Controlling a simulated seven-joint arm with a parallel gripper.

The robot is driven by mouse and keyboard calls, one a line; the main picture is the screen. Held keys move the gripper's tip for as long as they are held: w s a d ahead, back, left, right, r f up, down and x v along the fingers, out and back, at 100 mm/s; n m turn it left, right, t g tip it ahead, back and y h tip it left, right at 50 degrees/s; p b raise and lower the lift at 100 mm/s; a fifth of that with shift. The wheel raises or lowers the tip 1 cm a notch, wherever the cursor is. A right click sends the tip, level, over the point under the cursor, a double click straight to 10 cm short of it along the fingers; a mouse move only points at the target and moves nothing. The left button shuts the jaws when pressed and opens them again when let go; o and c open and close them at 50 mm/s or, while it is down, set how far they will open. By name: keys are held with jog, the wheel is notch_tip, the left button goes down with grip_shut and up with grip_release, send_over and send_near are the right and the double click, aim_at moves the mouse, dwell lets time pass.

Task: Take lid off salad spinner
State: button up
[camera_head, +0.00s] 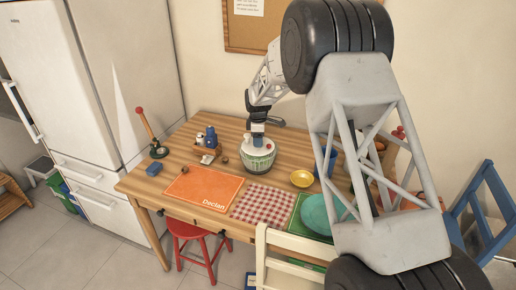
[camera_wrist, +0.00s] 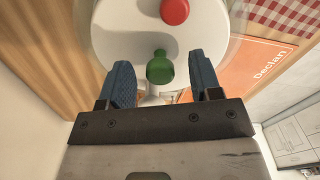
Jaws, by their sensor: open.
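The salad spinner (camera_head: 258,160) stands upright on the wooden table, with a green-and-white patterned bowl. Its white lid (camera_wrist: 120,30) is on top and carries a red knob (camera_wrist: 174,11) and a green knob (camera_wrist: 159,68). My gripper (camera_head: 257,138) is directly above the lid, pointing down. In the wrist view my gripper (camera_wrist: 160,62) is open, with one blue finger on each side of the green knob and visible gaps to it. The red knob is beyond the fingertips. I cannot tell how far the fingertips are above the lid.
An orange mat (camera_head: 204,188) and a red checked cloth (camera_head: 263,204) lie in front of the spinner. A yellow bowl (camera_head: 302,178) and blue cup (camera_head: 327,163) stand to the right. A wooden caddy (camera_head: 207,150) stands to the left. The wall is close behind the table.

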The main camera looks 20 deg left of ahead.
jog(key=shift+f, duration=0.55)
grip_shut()
